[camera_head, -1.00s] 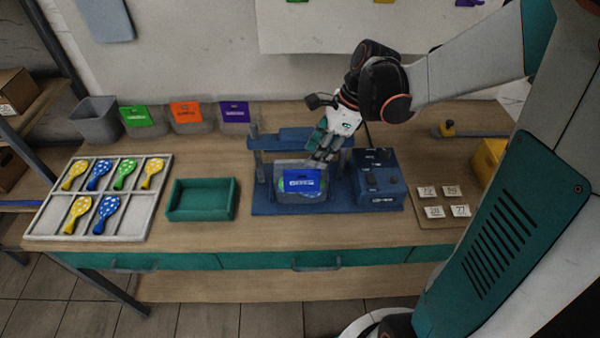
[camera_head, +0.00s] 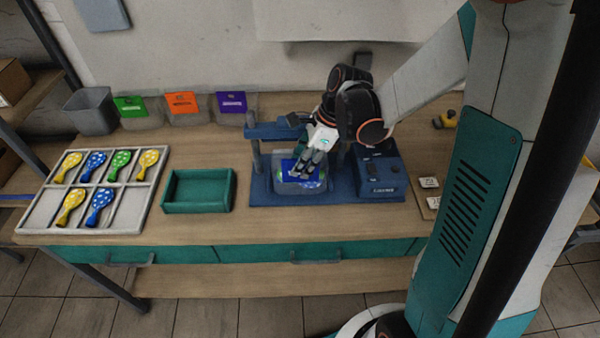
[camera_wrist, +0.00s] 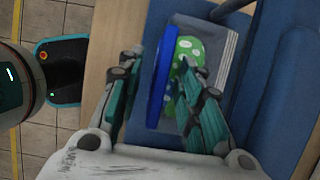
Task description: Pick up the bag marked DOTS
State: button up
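A clear bag with a blue header (camera_head: 287,167) and green-and-white dotted contents lies on the grey bed of the blue press (camera_head: 262,190); its lettering cannot be read now. In the wrist view the blue header (camera_wrist: 163,80) stands edge-on between my fingers, with the green dotted part (camera_wrist: 188,48) to its right and behind. My gripper (camera_head: 303,168) is down at the bag, its fingers partly hiding it. In the wrist view my gripper (camera_wrist: 160,72) is open, its fingers apart on both sides of the header with gaps visible.
The press's posts and top beam (camera_head: 275,131) stand close around my gripper, and a blue control box (camera_head: 380,180) is to the right. An empty green tray (camera_head: 198,208) and a divided tray of dotted balloons (camera_head: 130,226) lie left. Bins with green, orange and purple headers (camera_head: 231,102) stand behind.

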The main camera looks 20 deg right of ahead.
grip_shut()
jog(key=shift+r, duration=0.15)
